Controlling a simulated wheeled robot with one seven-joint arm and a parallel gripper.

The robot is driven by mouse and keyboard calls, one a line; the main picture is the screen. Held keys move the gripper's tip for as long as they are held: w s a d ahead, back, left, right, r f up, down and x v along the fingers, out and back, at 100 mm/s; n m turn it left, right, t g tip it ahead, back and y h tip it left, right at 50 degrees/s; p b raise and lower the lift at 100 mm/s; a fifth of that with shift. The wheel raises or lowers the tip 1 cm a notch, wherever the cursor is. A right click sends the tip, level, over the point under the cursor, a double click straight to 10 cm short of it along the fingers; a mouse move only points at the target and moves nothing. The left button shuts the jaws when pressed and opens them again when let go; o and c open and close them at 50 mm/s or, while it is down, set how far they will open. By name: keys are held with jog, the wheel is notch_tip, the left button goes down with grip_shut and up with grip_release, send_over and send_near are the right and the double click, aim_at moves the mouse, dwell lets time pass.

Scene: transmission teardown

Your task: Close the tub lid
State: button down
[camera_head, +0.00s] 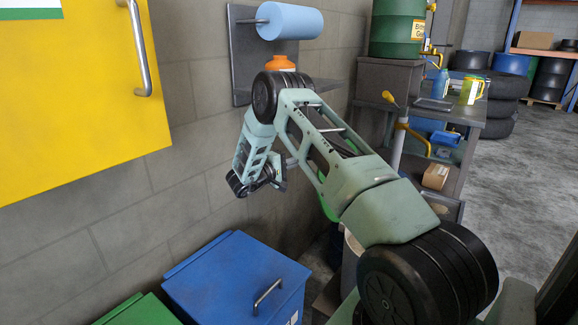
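A blue tub or bin (225,268) stands at the bottom middle against the wall. Its flat blue top has a metal handle (268,292) near the front right edge and looks closed, though its back edge shows a raised strip. A green box (138,312) is beside it on the left, cut off by the frame. I cannot tell which one is the task's tub. My gripper (275,174) is at the end of my arm, in front of the wall and above the blue top, apart from it. Its fingers are small and partly hidden by my arm.
A yellow cabinet (60,110) with a metal handle hangs at the left. A grey shelf (310,92) holds an orange-topped item and a blue paper roll (290,21). A workbench (390,78) stands right of my arm. Open floor (530,170) lies at the right.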

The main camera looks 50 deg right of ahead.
jog(key=s+d, duration=0.4)
jog(key=shift+s+d, duration=0.3)
jog(key=shift+d, duration=0.1)
jog(key=shift+r, duration=0.15)
